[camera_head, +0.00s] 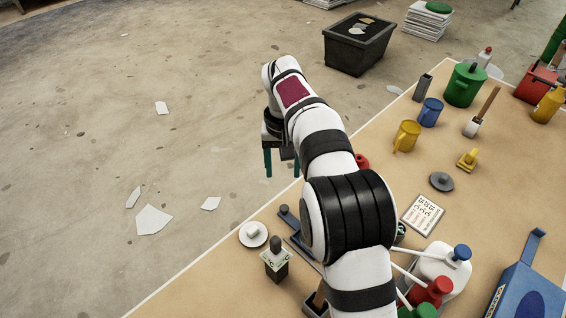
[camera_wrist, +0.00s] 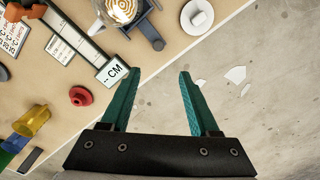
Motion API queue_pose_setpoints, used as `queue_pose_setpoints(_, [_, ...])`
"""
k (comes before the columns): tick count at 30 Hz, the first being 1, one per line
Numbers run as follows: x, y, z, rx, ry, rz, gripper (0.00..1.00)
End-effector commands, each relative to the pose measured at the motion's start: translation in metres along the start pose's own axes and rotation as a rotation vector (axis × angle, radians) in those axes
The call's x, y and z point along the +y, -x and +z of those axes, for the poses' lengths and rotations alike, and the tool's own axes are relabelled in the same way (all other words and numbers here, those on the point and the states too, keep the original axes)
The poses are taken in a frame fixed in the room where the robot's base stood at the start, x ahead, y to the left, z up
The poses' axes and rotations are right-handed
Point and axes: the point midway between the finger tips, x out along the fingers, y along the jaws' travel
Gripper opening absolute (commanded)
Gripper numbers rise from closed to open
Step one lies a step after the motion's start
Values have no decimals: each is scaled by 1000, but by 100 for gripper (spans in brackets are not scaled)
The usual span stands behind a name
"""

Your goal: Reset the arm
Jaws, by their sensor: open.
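My gripper (camera_head: 281,165) hangs beyond the table's left edge, above the concrete floor, in the head view. In the wrist view its two teal fingers (camera_wrist: 158,88) are wide apart with nothing between them. The table edge runs diagonally behind the fingers. My white and black arm reaches across the table from the bottom and hides part of it.
The tan table (camera_head: 200,290) holds a white dish (camera_head: 253,235), yellow mug (camera_head: 406,136), blue mug (camera_head: 430,112), green pot (camera_head: 464,84), printed card (camera_head: 422,214) and blue box (camera_head: 527,297). A red knobbed piece (camera_wrist: 80,96) lies near the fingers. A black bin (camera_head: 357,47) stands on the floor.

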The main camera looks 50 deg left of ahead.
Motion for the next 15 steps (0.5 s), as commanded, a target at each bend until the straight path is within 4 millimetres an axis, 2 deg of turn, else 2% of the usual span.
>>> queue_pose_setpoints(4, [0, 14, 0, 0, 0, 0, 62])
queue_pose_setpoints(15, [0, 15, 0, -1, 0, 0, 62])
